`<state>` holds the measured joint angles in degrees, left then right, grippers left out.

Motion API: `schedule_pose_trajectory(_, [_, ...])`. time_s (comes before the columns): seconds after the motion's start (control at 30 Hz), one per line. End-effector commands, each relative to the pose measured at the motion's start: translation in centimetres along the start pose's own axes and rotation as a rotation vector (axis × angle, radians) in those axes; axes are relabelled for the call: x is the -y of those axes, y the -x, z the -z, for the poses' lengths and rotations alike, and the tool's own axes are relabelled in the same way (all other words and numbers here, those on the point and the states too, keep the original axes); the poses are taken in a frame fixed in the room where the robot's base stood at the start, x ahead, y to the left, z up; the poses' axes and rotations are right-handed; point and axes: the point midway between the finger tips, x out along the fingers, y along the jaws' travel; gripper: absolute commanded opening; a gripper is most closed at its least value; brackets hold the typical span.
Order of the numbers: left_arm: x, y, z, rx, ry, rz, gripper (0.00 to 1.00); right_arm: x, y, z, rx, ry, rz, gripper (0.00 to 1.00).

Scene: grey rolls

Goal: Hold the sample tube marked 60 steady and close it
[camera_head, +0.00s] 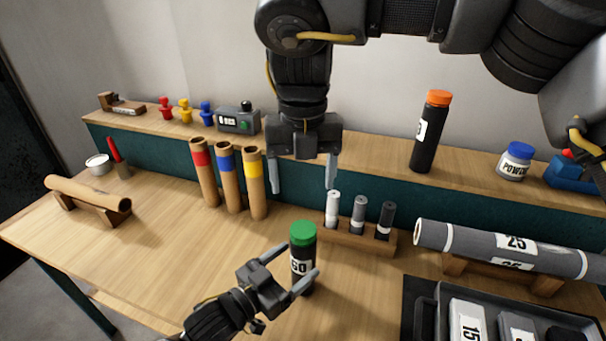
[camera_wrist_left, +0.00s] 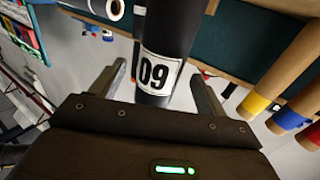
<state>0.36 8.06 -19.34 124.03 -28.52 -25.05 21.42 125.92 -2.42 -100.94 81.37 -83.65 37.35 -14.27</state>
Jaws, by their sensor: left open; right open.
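The sample tube marked 60 (camera_head: 302,268) is black with a white label and stands upright on the table, with a green cap (camera_head: 303,234) on its top; whether the cap is tight cannot be told. My left gripper (camera_head: 300,264) is open, with its fingers on either side of the tube's lower part. In the left wrist view the tube (camera_wrist_left: 170,35) stands between the open fingers (camera_wrist_left: 157,85), with visible gaps on both sides and its label upside down. My right gripper (camera_head: 303,188) is open and empty, pointing down above the green cap and apart from it.
A wooden rack (camera_head: 355,237) with small tubes stands close behind right. A large grey roll (camera_head: 470,242) lies on a cradle at right, behind a dark tray (camera_head: 425,318). Cardboard tubes (camera_head: 228,180) stand behind left. An orange-capped tube (camera_head: 428,140) stands on the shelf.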

Motion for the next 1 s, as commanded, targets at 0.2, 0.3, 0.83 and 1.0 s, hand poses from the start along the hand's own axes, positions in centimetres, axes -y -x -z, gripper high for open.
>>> schedule_pose_trajectory(0.2, [0.0,3.9,-0.1,0.001,-0.002,0.000,0.75,0.0,-0.4,0.0,0.000,0.000,0.000,0.72])
schedule_pose_trajectory(0.3, [0.0,4.9,-0.1,0.001,0.001,0.000,0.75,0.0,-0.5,0.0,0.000,0.000,0.000,0.72])
schedule_pose_trajectory(0.83, [0.0,5.7,0.5,-0.001,0.001,0.000,0.75,0.0,-0.1,0.0,0.000,0.000,0.000,0.72])
schedule_pose_trajectory(1.0, [0.0,5.7,3.5,-0.001,0.001,0.000,0.75,0.0,2.9,0.0,0.000,0.000,0.000,0.72])
